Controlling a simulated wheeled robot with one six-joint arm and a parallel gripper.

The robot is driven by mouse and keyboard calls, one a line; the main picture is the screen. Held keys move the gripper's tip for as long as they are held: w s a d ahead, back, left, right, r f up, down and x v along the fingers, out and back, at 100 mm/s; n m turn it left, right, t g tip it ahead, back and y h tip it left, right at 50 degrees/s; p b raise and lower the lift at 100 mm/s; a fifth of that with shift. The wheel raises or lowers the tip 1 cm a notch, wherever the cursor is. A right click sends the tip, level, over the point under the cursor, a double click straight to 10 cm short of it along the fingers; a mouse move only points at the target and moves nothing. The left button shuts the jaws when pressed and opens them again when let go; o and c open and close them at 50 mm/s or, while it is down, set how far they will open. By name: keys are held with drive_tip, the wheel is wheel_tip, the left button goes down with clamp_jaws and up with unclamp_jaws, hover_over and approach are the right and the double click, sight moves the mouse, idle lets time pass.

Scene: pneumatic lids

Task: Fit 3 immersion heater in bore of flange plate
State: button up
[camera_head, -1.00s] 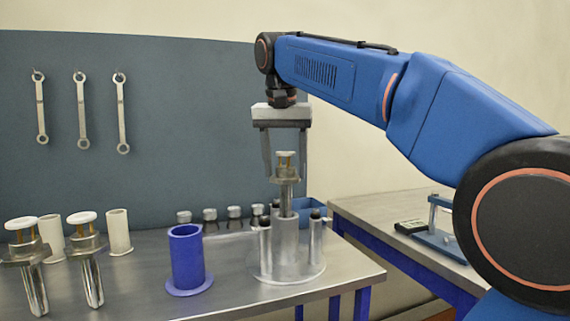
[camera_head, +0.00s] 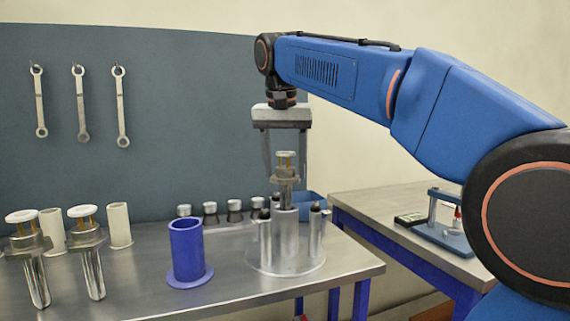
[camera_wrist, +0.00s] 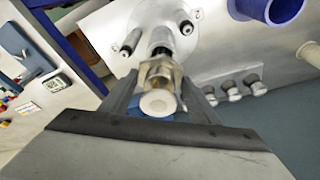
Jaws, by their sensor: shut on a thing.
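My gripper (camera_head: 285,178) points down and is shut on an immersion heater (camera_head: 285,159), which has a pale round cap, a brass-coloured body and a metal rod. The heater is upright over the flange plate (camera_head: 285,266), a round silver base with a central cylinder and dark-tipped posts. Its lower rod reaches the cylinder's top and its end is hidden, seemingly inside the bore. The wrist view shows the heater's cap (camera_wrist: 157,103) between the fingers, with the flange plate (camera_wrist: 207,42) beyond. Two other heaters (camera_head: 28,244) (camera_head: 88,238) stand at the left, slightly tilted.
A blue flanged cup (camera_head: 187,252) stands left of the flange plate. Pale tubes (camera_head: 119,226) stand behind the left heaters. Several small knobbed metal parts (camera_head: 210,212) line the table's back. A second table (camera_head: 400,207) at right holds a device. Wrenches hang on the wall panel.

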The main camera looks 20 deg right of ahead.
sight(285, 191)
drive_tip(key=shift+s+a+x, duration=0.15)
drive_tip(key=shift+s+x, duration=0.05)
drive_tip(key=shift+x, duration=0.85)
drive_tip(key=shift+s+a+x, duration=0.1)
drive_tip(key=shift+s+x, duration=0.15)
drive_tip(key=shift+x, duration=0.85)
drive_tip(key=shift+s+a+x, duration=0.15)
drive_tip(key=shift+s+x, duration=0.05)
drive_tip(key=shift+x, duration=0.85)
idle(0.6)
drive_tip(key=o, duration=1.2)
drive_tip(key=shift+f, duration=0.25)
drive_tip(key=shift+r, duration=0.1)
drive_tip(key=shift+v, duration=3.45)
drive_tip(key=shift+s, duration=0.1)
drive_tip(key=v, duration=1.2)
